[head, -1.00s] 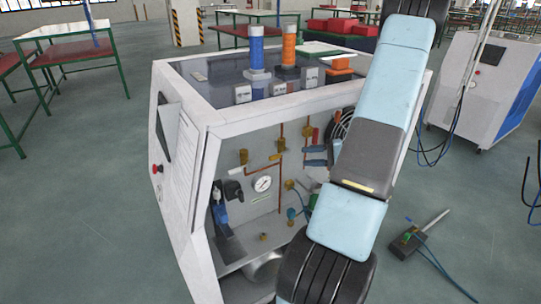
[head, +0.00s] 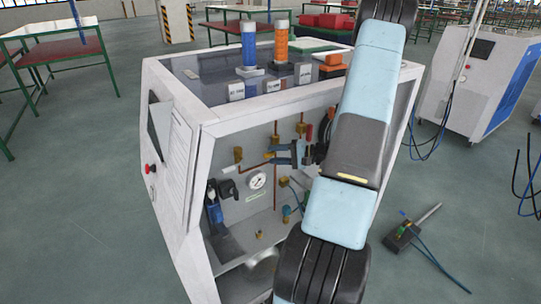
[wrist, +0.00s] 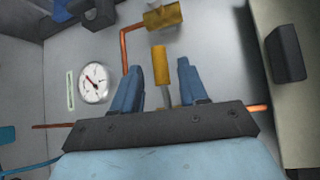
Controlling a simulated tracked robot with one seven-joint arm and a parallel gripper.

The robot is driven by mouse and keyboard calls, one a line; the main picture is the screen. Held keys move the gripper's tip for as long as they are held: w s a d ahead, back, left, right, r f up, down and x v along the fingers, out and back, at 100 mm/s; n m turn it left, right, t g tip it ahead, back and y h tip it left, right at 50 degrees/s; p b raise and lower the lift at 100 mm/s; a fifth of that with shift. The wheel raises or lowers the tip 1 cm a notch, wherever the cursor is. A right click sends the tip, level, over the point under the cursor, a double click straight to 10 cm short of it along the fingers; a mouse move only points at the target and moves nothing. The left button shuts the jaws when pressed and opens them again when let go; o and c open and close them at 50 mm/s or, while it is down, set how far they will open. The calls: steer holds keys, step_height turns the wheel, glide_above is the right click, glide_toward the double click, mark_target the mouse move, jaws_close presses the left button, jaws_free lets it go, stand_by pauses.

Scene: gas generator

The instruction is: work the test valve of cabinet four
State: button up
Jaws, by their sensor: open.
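The cabinet (head: 160,75) is white with an open front onto pipework, a round gauge (head: 257,181) and brass fittings. No cabinet number is readable, and I cannot tell which fitting is the test valve. My gripper (head: 270,154) is open inside the cabinet, its two blue fingers right of a brass fitting (head: 239,154). In the wrist view the spread fingers of my gripper (wrist: 158,76) stand either side of a short upright brass piece (wrist: 161,64). Gaps show on both sides of it. Another brass fitting (wrist: 163,18) with a copper pipe lies beyond, and the gauge (wrist: 93,83) is at left.
A blue filter unit with a black top (head: 215,205) is at the cabinet's left inside. Blue and orange cylinders (head: 249,44) stand on top. A device with a cable (head: 402,235) lies on the floor at right. A white-and-blue cabinet (head: 470,80) stands behind it.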

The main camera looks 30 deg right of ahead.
steer(key=shift+x, duration=1.2)
jaws_close()
